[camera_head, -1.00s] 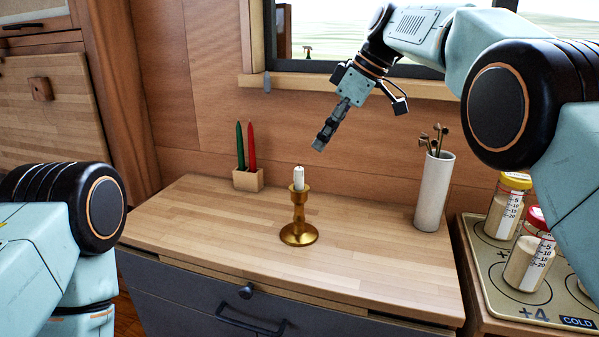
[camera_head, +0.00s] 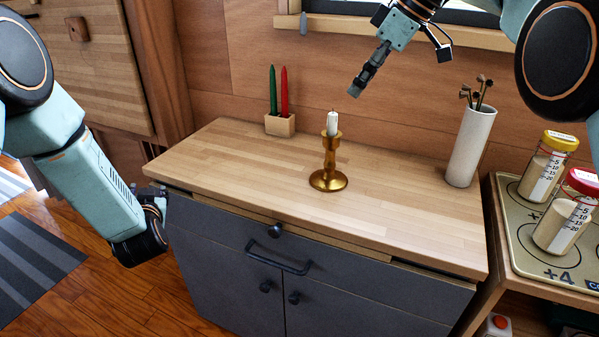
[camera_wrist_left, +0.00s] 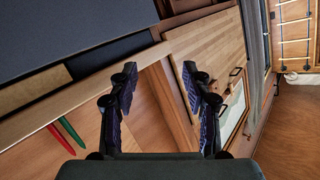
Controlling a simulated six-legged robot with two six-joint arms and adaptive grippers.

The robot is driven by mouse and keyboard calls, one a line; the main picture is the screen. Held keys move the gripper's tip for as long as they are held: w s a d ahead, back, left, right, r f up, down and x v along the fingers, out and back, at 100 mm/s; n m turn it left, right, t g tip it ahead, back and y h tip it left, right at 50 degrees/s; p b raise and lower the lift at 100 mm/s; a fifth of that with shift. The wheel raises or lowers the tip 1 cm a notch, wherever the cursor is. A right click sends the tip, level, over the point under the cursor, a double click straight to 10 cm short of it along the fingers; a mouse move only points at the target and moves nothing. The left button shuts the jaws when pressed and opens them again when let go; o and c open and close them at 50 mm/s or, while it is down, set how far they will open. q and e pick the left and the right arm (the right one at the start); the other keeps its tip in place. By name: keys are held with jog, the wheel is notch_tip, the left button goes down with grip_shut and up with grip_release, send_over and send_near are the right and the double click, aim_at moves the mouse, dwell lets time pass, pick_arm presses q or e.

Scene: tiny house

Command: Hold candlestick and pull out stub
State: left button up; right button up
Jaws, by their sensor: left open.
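A brass candlestick (camera_head: 329,160) stands upright on the wooden cabinet top (camera_head: 230,160). A short white candle stub (camera_head: 333,124) sits in its cup. My right gripper (camera_head: 356,90) points down and left, above and slightly right of the stub, apart from it. It is seen edge-on, so its opening does not show. My left arm hangs at the cabinet's left side, and its gripper is mostly hidden in the head view. In the left wrist view my left gripper (camera_wrist_left: 160,82) is open and empty, with its fingers apart.
A wooden block (camera_head: 280,125) holds a green and a red candle behind the candlestick; both candles show in the left wrist view. A white cylinder (camera_head: 470,148) with brass tools stands at the right. Jars (camera_head: 563,226) sit on a tray further right. The front of the top is clear.

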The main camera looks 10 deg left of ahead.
pick_arm(q)
jog(key=w+r+m+t, duration=0.3)
jog(key=w+r+m, duration=0.2)
jog(key=r, duration=0.4)
jog(key=n+g+h, duration=0.2)
jog(key=n+h, duration=1.7)
jog(key=n, duration=1.3)
send_near(326, 158)
jog(key=shift+w+r, duration=0.15)
jog(key=shift+w, duration=0.35)
jog(key=shift+w+r, duration=0.15)
jog(key=shift+w, duration=0.35)
jog(key=shift+s+d+f+m, duration=0.2)
jog(key=shift+d+m, duration=0.3)
jog(key=shift+d, duration=0.1)
jog(key=shift+g, duration=0.3)
jog(key=shift+x, duration=3.8)
jog(key=shift+d+r, duration=0.1)
grip_shut()
